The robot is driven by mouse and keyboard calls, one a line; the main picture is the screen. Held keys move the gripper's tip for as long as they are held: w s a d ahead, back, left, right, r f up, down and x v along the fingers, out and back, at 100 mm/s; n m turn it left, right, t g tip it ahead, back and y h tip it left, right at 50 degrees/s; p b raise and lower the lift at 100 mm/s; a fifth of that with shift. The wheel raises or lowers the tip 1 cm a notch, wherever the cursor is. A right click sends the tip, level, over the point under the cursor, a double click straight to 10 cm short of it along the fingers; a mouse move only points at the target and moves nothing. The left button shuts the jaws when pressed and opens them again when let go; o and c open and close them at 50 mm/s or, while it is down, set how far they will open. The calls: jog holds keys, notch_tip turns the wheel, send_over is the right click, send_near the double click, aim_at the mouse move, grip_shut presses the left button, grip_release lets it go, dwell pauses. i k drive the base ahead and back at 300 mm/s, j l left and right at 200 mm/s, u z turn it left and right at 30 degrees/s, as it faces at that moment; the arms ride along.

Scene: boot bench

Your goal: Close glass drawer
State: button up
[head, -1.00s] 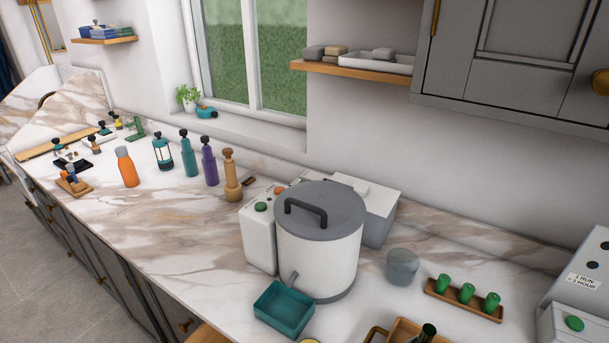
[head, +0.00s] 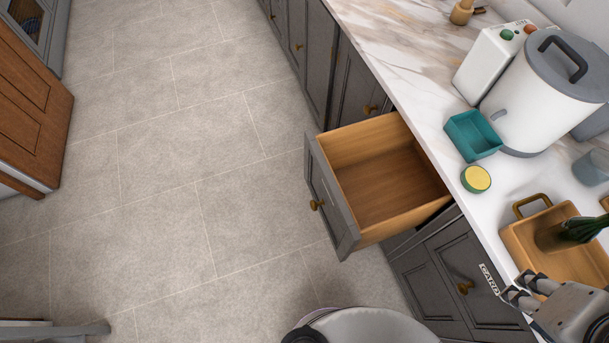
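A drawer (head: 338,205) stands pulled out from the grey counter cabinets in the head view. It has a wooden box, a grey front and a brass knob (head: 317,205). Its inside is empty. No label shows on its front from this angle. My gripper (head: 516,285) is at the lower right, near the counter's front edge, to the right of the drawer and apart from it. Its two fingers are spread with a gap between them, and nothing shows in them.
A label reading "CARD" (head: 488,278) is on the cabinet right of the drawer. The marble counter (head: 425,70) holds a teal tray (head: 473,136), a white canister (head: 541,105), a yellow-topped round item (head: 476,179) and a wooden tray (head: 520,232). The tiled floor (head: 190,170) left of the drawer is clear.

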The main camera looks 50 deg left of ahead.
aim_at(370, 181)
jog(key=u, duration=1.85)
jog(key=i+j+u, duration=0.15)
jog(key=j, duration=0.15)
jog(key=j+u, duration=0.2)
jog(key=i+j, duration=0.05)
jog(key=j, duration=0.05)
